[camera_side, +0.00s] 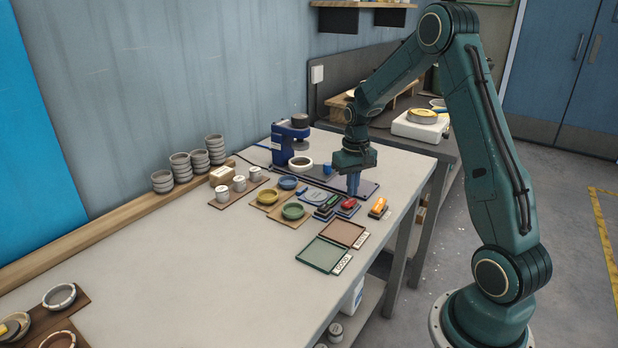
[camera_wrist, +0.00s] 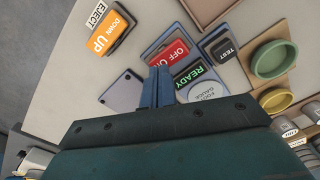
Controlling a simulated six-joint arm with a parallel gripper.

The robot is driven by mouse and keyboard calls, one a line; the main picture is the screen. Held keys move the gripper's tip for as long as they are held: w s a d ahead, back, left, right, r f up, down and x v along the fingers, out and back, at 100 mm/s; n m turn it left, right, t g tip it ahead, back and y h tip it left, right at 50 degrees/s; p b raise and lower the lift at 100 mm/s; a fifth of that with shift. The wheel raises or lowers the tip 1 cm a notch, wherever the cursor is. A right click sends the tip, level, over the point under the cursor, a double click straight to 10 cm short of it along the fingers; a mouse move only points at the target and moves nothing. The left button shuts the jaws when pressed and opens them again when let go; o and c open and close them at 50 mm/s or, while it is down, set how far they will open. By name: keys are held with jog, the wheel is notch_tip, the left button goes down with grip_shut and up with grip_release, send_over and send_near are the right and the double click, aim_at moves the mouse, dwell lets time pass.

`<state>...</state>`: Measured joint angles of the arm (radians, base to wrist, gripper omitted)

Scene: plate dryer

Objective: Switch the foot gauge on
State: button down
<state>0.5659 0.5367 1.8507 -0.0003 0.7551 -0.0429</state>
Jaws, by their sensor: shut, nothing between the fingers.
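The red rocker switch (camera_wrist: 168,53), marked OFF and ON, sits on a blue base in the wrist view. It also shows in the side view (camera_side: 349,203). I cannot tell which way it is tipped. Beside it are the green READY panel (camera_wrist: 189,76) and the round pale disc labelled FOOT GAUGE (camera_wrist: 203,94). The disc lies on the table in the side view (camera_side: 310,195). My gripper (camera_side: 353,191) is shut and empty, pointing down just behind the red switch. In the wrist view its blue fingertips (camera_wrist: 158,72) overlap the switch's lower edge; contact cannot be told.
An orange UP/DOWN rocker (camera_wrist: 108,35) marked EJECT stands apart from the red switch. A dark TEST block (camera_wrist: 223,48) and yellow and green dishes (camera_side: 292,211) lie on the other side. A blue press (camera_side: 286,140) stands behind. The table's near left is mostly clear.

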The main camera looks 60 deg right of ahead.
aim_at(351, 200)
notch_tip(351, 200, up, 6)
jog(key=shift+f, duration=0.2)
dwell(0.7)
jog(key=s+a+r+n+t, duration=0.1)
jog(key=s+a+r, duration=0.2)
jog(key=a+r, duration=0.35)
jog(key=s+a+r+n+t, duration=0.1)
jog(key=s+a+r+n, duration=0.15)
jog(key=a+r, duration=0.35)
jog(key=s+a+r+n+t, duration=0.1)
jog(key=s+a+n+t, duration=0.1)
jog(key=s+a, duration=0.9)
jog(key=s+t, duration=0.1)
jog(key=s, duration=0.2)
jog(key=shift+s+a+t, duration=0.25)
jog(key=shift+t, duration=0.05)
